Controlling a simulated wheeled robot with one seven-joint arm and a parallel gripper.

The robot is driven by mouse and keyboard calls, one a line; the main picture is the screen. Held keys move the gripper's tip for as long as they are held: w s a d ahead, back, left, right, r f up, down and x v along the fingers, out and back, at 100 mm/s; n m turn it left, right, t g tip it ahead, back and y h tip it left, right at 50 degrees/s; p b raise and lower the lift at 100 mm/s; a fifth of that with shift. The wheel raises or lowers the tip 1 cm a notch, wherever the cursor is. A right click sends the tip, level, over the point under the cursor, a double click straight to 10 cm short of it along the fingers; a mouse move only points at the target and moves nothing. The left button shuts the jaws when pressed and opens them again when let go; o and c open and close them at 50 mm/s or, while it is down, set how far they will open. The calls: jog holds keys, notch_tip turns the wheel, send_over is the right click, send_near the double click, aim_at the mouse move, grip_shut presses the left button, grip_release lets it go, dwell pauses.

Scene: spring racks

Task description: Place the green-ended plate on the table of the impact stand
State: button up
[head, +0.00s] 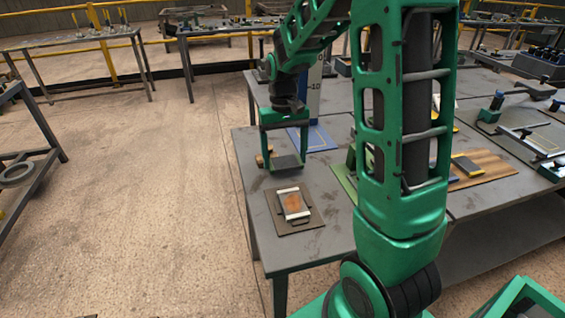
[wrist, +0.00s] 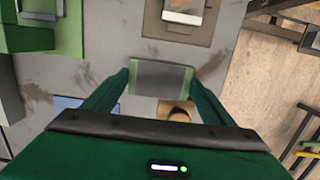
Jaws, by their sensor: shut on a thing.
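My gripper (head: 285,150) is shut on the green-ended plate (wrist: 160,78), a grey plate with a green strip at each end. It also shows in the head view (head: 287,161). The plate is held roughly level between the fingers, above the near left part of the grey workbench. Behind the gripper stands an upright with scale marks (head: 315,100) on a blue-edged base (head: 322,139), which looks like the impact stand. Part of the blue shows in the wrist view (wrist: 68,102). My arm hides some of the bench, and I cannot make out the stand's table clearly.
A rust-brown plate with white ends (head: 292,204) lies on a brown mat (head: 301,226) in front of the gripper. A small tan object (wrist: 176,112) is below the held plate. A green fixture (wrist: 70,30) stands to one side. A yellow-ended plate (head: 466,166) lies farther right.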

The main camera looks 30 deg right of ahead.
jog(key=shift+f, duration=1.15)
jog(key=o, duration=1.7)
jog(key=shift+f, duration=0.1)
jog(key=shift+c, duration=0.2)
